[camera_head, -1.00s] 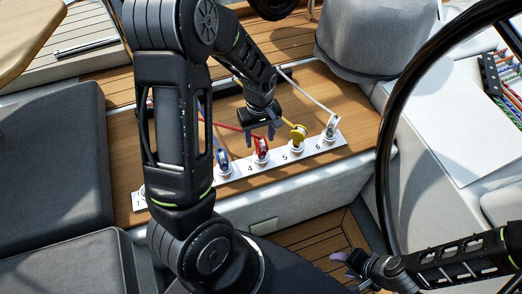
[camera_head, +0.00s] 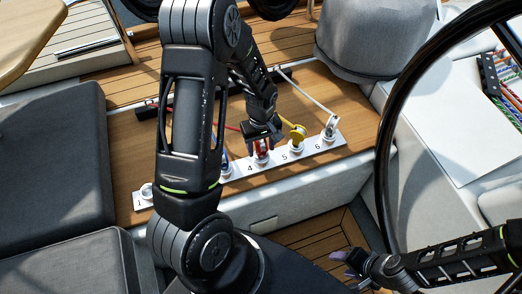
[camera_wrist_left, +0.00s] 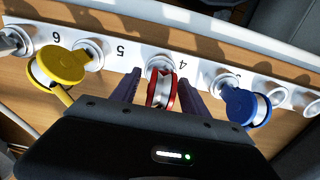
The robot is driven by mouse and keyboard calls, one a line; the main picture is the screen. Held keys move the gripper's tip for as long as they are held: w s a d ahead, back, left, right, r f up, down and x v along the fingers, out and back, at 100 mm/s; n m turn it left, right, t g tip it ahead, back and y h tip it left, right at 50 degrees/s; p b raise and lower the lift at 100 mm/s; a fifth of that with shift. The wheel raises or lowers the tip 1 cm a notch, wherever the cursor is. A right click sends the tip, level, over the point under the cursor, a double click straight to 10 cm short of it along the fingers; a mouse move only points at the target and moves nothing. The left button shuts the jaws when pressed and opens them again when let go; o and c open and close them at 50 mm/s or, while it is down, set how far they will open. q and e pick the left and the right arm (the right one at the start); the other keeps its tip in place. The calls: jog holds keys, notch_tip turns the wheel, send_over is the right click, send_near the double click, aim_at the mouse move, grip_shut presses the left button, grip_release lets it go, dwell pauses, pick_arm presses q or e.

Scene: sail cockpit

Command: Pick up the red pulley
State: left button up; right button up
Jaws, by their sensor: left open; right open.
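The red pulley (camera_head: 261,154) stands at the position marked 4 on the white numbered strip (camera_head: 232,175), partly hidden by my gripper. In the left wrist view the red pulley (camera_wrist_left: 161,92) shows between the two purple fingers. My left gripper (camera_head: 262,140) is open, with one finger on each side of the red pulley; I cannot tell whether they touch it. It also shows in the left wrist view (camera_wrist_left: 158,90). My right gripper (camera_head: 350,260) is open and away from the strip, at the lower right.
A yellow pulley (camera_wrist_left: 62,66) and a blue pulley (camera_wrist_left: 245,107) stand on either side of the red one. A silver pulley (camera_head: 331,124) stands at 6. Ropes run back from the pulleys. A large black wheel (camera_head: 386,150) rises at the right.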

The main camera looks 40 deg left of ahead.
pick_arm(q)
jog(key=shift+c, duration=0.3)
grip_shut()
dwell(0.5)
